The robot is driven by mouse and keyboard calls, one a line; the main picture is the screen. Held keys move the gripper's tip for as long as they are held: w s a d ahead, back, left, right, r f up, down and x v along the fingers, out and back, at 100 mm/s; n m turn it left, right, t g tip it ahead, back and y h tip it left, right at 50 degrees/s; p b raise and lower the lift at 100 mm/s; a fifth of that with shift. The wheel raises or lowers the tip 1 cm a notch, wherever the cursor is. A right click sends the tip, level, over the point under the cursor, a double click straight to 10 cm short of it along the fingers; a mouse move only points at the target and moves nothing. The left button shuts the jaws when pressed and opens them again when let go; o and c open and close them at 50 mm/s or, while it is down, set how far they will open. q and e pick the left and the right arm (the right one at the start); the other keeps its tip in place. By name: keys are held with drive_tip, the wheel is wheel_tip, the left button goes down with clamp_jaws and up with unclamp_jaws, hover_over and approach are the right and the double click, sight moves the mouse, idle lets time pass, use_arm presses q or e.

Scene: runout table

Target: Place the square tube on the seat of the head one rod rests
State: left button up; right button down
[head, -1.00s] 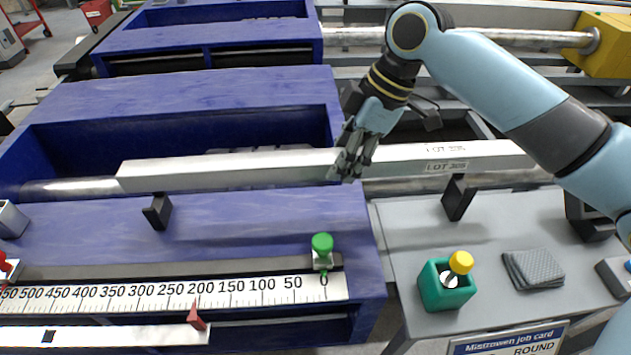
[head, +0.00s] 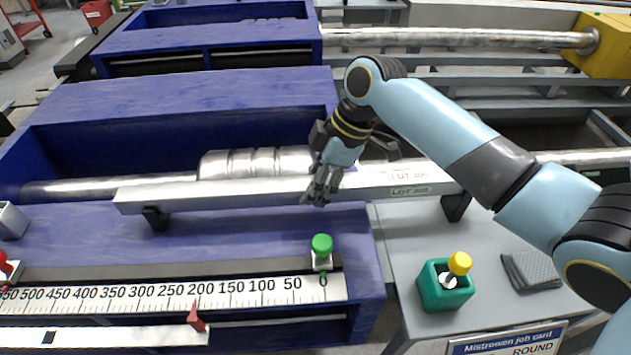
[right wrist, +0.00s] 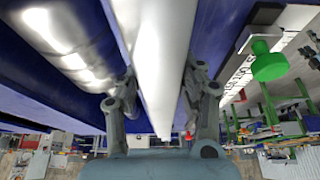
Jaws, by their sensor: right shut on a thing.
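The square tube (head: 230,193) is a long pale metal bar with lot lettering, lying roughly level across the head view. My right gripper (head: 322,190) is shut around it near its middle. In the right wrist view the tube (right wrist: 160,70) runs between both fingers. Two black rests show under it, a left one (head: 155,218) and a right one (head: 456,206). The tube hides their tops, so I cannot tell whether it touches them. A round metal rod (head: 75,188) lies behind the tube. My left gripper is not in view.
A scale (head: 150,298) with a green knob (head: 322,244) lies in front on the blue table (head: 230,235). A green holder (head: 446,288) with a yellow-topped tool and a grey cloth pad (head: 531,270) stand on the grey bench at right.

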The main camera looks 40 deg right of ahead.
drive_tip(key=c, duration=0.8)
unclamp_jaws()
drive_tip(key=shift+f, duration=0.1)
drive_tip(key=v, duration=1.2)
